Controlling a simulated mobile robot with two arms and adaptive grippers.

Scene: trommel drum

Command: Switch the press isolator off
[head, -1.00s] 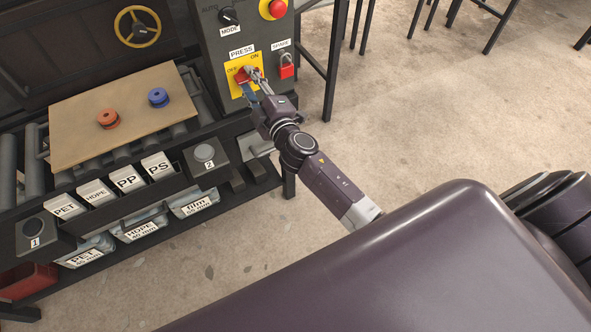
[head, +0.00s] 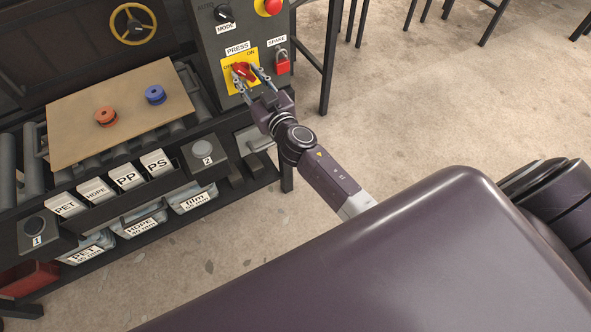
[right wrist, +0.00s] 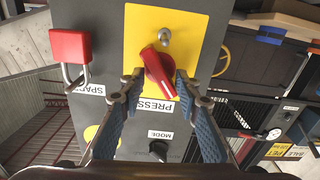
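The press isolator is a red rotary handle (head: 243,71) on a yellow plate under the PRESS label, with OFF at its left and ON at its upper right. In the right wrist view the handle (right wrist: 159,73) sits at a slant, its lower end between my fingertips. I cannot tell for sure which mark it points to. My right gripper (head: 251,81) is open in front of the plate, its fingers apart on either side of the handle. In the right wrist view a gap shows between the handle and the gripper's fingertips (right wrist: 158,87). My left gripper is not in view.
A red padlock (head: 282,64) hangs at SPARE, right of the isolator. Above are the MODE knob (head: 223,13) and a red button (head: 268,5) on yellow. At left, a board (head: 130,115) carries an orange and a blue spool. The floor at right is largely clear.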

